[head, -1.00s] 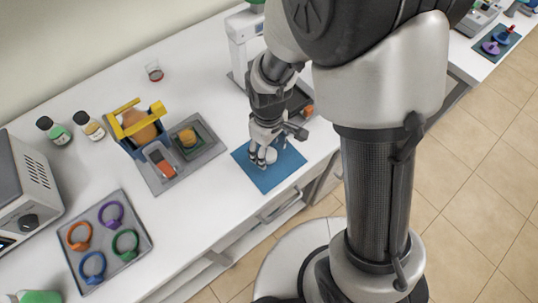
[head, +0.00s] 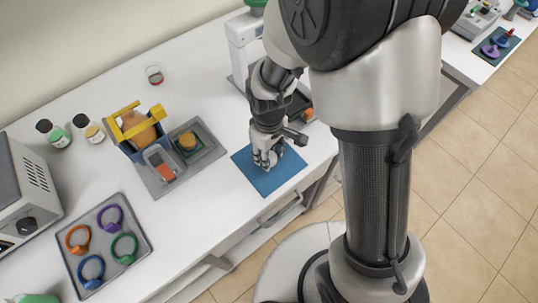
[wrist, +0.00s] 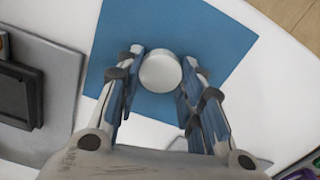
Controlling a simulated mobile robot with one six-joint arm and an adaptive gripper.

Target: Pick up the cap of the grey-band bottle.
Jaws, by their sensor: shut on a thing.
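My gripper (head: 268,162) is low over the blue mat (head: 250,180) near the front edge of the bench. In the wrist view my gripper (wrist: 163,70) is shut on a round white cap (wrist: 160,72), with a finger on each side of it. The cap lies over the blue mat (wrist: 215,35). I see the cap from above, so I cannot tell whether a bottle is under it or whether a grey band is there. In the head view the fingers largely hide it.
A grey tray (head: 205,160) holds a blue-and-yellow stand (head: 135,125). Two dark-capped bottles, one green-banded (head: 54,133) and one yellow-banded (head: 89,128), stand further left. Another tray (head: 140,225) holds several coloured rings. A white instrument (head: 243,45) stands behind my gripper.

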